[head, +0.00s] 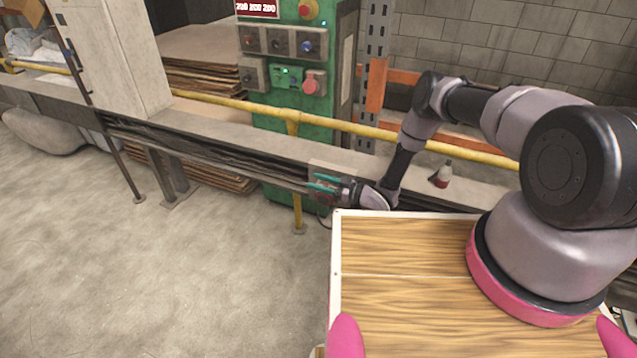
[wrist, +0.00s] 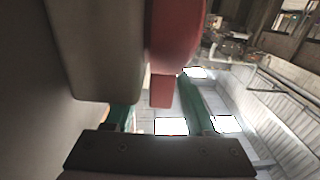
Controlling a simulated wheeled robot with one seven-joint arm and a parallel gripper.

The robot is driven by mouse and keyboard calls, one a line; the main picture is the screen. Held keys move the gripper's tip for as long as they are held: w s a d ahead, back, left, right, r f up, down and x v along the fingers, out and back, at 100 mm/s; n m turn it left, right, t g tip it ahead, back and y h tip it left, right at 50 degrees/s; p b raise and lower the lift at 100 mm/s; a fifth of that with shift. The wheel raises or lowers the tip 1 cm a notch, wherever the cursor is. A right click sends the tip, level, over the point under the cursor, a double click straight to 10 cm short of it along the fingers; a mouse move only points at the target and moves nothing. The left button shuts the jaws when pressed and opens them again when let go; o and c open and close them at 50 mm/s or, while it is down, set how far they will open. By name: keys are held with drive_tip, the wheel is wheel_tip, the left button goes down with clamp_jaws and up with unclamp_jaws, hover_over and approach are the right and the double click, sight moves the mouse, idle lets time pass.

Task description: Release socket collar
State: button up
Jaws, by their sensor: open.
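My gripper (head: 314,182) reaches out to the side of the conveyor-like rail, with its teal fingers pointing left in the head view. In the wrist view the gripper (wrist: 156,100) has its two green fingers apart. A red rounded part (wrist: 176,38), which looks like the socket collar, is close in front, with a red tab (wrist: 162,90) extending down between the fingers. I cannot tell whether either finger touches it. A grey block (wrist: 95,50) beside the red part hides much of the left finger. In the head view the collar is too small to make out clearly.
A pale plate (head: 330,166) stands on the rail (head: 225,148) by my gripper. A yellow pipe (head: 350,127) runs behind it. A green control cabinet (head: 290,80) stands further back. The floor (head: 150,270) at left is clear.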

clamp_jaws()
drive_tip(key=shift+w+a+f+g+h, duration=0.15)
drive_tip(key=shift+a+g+h, duration=0.2)
drive_tip(key=shift+h, duration=0.35)
unclamp_jaws()
drive_tip(key=v, duration=1)
drive_tip(key=shift+s+d, duration=0.2)
drive_tip(key=shift+d, duration=0.15)
